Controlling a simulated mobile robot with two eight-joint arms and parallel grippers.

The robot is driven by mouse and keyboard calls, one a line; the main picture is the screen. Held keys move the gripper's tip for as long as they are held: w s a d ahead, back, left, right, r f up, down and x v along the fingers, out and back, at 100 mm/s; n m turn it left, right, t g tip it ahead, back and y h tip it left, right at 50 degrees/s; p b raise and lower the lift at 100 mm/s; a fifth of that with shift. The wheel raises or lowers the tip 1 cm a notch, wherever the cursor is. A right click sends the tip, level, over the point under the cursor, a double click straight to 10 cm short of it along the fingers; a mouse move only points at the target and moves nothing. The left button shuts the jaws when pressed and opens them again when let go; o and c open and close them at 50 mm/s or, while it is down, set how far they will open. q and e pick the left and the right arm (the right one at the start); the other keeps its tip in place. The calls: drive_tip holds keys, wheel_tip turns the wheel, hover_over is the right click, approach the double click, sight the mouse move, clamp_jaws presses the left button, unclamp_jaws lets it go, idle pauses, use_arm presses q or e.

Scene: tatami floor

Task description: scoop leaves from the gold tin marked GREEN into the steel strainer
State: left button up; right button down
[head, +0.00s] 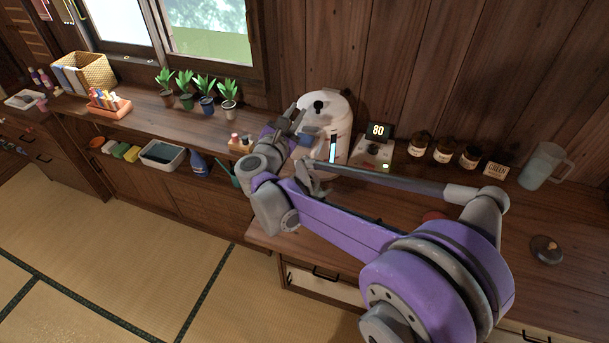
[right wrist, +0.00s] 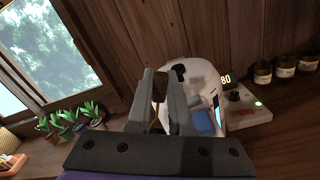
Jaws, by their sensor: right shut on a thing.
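A small box-shaped thing with a pale label reading GREEN (head: 495,170) stands at the back right of the counter; its gold colour is hard to make out. I cannot make out the steel strainer; my right arm covers much of the counter. My right gripper (head: 291,117) is raised in front of the white kettle, far left of the GREEN label. In the right wrist view the right gripper (right wrist: 160,82) is shut on a thin brown thing (right wrist: 158,92), mostly hidden between the fingers, which I cannot identify. My left gripper is out of view.
The white kettle (head: 335,106) stands behind the gripper, beside a device showing 80 (head: 378,131). Several brown jars (head: 443,151) and a clear jug (head: 543,165) line the back. A dark round lid (head: 546,249) lies at right. Potted plants (head: 206,104) stand left.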

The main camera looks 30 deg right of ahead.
drive_tip(key=shift+s+d+r+p, duration=0.1)
drive_tip(key=shift+s+r+p, duration=0.1)
drive_tip(key=shift+r, duration=0.25)
drive_tip(key=shift+s+d+r+p, duration=0.1)
drive_tip(key=shift+s+r+p, duration=0.05)
drive_tip(key=shift+r, duration=0.25)
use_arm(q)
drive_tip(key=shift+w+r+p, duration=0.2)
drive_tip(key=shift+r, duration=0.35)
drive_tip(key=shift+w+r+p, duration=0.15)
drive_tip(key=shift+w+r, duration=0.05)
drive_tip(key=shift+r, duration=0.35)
use_arm(e)
drive_tip(key=shift+s+d+r+m, duration=0.3)
drive_tip(key=shift+s+r+m, duration=0.05)
drive_tip(key=shift+r+m, duration=0.2)
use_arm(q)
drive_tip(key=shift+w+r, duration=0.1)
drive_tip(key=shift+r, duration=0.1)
use_arm(e)
drive_tip(key=shift+s+d+r+m, duration=0.25)
drive_tip(key=shift+s+d, duration=0.05)
drive_tip(key=shift+d, duration=0.05)
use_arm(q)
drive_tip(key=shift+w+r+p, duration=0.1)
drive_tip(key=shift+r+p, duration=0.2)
use_arm(e)
drive_tip(key=shift+s+d+r+m, duration=0.2)
drive_tip(key=shift+s+d+m, duration=0.2)
drive_tip(key=shift+s, duration=0.1)
